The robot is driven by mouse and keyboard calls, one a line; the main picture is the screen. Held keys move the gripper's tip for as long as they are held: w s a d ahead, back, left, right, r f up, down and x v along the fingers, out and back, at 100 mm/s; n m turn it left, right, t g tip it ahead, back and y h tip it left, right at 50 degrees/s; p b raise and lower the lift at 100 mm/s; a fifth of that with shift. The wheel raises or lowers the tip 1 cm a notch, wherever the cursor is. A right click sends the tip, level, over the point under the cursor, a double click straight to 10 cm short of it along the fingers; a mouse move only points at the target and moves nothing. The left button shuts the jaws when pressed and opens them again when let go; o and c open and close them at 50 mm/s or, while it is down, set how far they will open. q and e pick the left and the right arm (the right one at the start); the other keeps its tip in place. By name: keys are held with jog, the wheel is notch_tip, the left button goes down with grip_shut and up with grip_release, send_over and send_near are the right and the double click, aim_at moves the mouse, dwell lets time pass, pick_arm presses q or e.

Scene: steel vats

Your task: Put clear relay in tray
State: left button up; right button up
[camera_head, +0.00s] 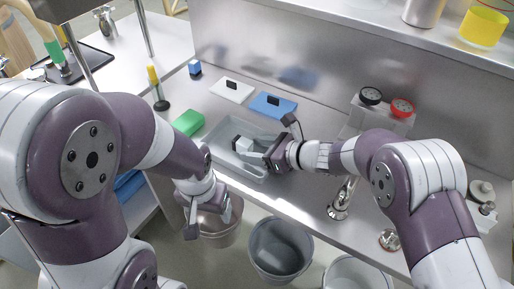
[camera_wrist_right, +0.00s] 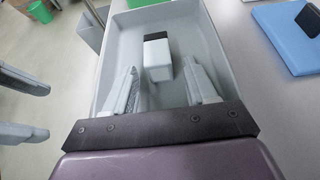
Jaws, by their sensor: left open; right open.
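The clear relay, a pale block with a black end, lies in the grey tray (camera_head: 233,166) on the steel counter. In the right wrist view the relay (camera_wrist_right: 158,60) rests on the tray floor, and the tray wall (camera_wrist_right: 108,52) surrounds it. My right gripper (camera_head: 267,153) is at the tray's right side, open, its fingers reaching in over the tray. In the wrist view its fingertips (camera_wrist_right: 160,75) stand apart on either side of the relay's near end, not touching it. My left gripper (camera_head: 207,220) is open and empty, hanging in front of the counter edge.
A green block (camera_head: 188,123) sits left of the tray. White (camera_head: 228,94) and blue (camera_head: 262,109) plates with black pieces lie behind it. A small blue block (camera_head: 195,68) stands farther back. Grey buckets (camera_head: 280,250) stand below the counter front. A tap (camera_head: 340,205) is to the right.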

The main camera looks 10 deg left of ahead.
jog(key=v, duration=1.2)
jog(key=shift+r, duration=0.1)
